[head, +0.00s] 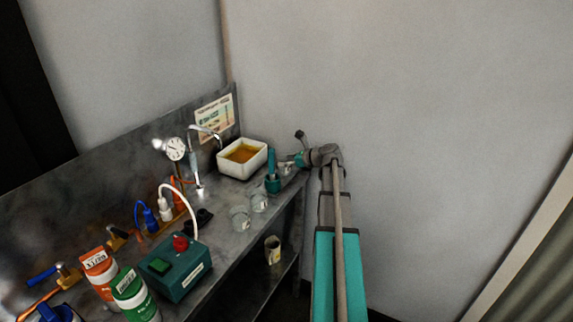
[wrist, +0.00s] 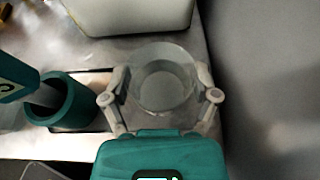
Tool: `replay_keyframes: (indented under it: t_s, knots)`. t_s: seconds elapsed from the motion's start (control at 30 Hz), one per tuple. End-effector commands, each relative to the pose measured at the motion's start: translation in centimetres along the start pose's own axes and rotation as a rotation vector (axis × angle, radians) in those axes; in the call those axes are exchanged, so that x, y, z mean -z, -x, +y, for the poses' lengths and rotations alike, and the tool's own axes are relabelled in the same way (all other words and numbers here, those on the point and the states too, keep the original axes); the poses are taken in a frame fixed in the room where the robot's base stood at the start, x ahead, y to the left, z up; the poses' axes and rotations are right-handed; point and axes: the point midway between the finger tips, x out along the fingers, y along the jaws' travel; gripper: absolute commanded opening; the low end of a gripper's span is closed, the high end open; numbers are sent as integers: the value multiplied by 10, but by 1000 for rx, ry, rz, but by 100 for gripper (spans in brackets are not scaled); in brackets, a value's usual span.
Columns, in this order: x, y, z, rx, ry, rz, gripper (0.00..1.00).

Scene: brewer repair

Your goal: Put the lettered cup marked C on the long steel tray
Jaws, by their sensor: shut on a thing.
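My gripper (wrist: 160,92) is shut on a clear round cup (wrist: 162,66), with one finger on each side of it. No letter shows on this cup, so I cannot tell its mark. In the head view my gripper (head: 296,160) is at the far right end of the bench, and the cup is small and hard to make out there. Two other clear cups, a nearer one (head: 240,218) and a farther one (head: 259,200), stand on the bench with small labels too small to read. I cannot pick out the long steel tray with certainty.
A white tub (head: 228,168) of orange-brown liquid stands beside the gripper. A teal holder (wrist: 62,112) with a teal-handled tool is left of the held cup. A teal box (head: 175,268), cans and a gauge (head: 176,148) crowd the bench. A mug (head: 272,248) stands lower down.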

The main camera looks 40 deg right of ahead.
Motion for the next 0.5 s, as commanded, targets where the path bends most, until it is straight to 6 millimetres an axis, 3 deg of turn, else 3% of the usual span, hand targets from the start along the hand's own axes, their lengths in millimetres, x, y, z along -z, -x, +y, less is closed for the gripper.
replay_keyframes:
  t_s: [0.47, 0.5]
  knots:
    - [3, -2, 0, -1, 0, 0, 27]
    - [3, -2, 0, -1, 0, 0, 81]
